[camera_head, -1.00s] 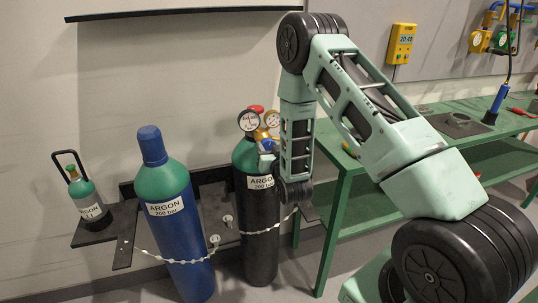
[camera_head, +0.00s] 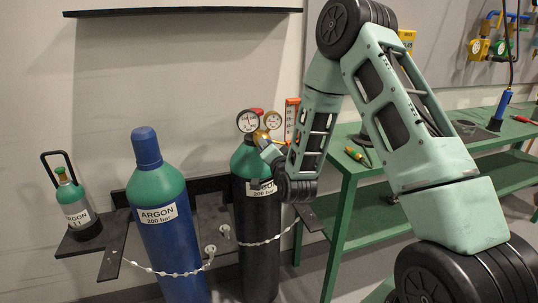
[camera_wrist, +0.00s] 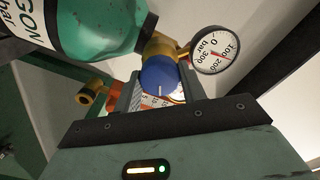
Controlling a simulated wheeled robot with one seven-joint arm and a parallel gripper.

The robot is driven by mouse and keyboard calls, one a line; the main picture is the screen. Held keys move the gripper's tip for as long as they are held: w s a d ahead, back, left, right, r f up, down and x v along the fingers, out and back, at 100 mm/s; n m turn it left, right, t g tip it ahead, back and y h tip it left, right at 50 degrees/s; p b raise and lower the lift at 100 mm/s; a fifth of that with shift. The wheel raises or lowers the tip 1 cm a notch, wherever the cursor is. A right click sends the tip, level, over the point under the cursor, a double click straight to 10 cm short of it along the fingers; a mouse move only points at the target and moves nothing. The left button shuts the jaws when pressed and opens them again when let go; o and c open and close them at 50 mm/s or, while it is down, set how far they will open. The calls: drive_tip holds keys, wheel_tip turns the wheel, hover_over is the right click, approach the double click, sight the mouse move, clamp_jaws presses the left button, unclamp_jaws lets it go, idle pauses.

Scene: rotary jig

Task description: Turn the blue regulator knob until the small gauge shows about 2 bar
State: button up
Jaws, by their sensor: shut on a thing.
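The blue regulator knob (camera_wrist: 158,76) shows in the wrist view, between the two fingers of my gripper (camera_wrist: 160,88). My gripper is shut on the knob. In the head view my gripper (camera_head: 268,152) is at the regulator on top of the black argon cylinder (camera_head: 257,215), and hides the knob there. A gauge (camera_wrist: 215,48) marked 0 to 300 bar shows beside the knob. In the head view there are two round gauges, one on the left (camera_head: 248,121) and one on the right (camera_head: 272,120); both are too small to read.
A blue cylinder (camera_head: 168,240) with a green shoulder stands left of the black one. A small argon bottle (camera_head: 74,203) stands on a black shelf further left. Chains (camera_head: 262,242) cross the cylinders. A green workbench (camera_head: 347,190) is on the right.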

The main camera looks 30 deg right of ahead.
idle(0.4)
drive_tip(key=o, duration=1)
drive_tip(key=shift+s, duration=0.1)
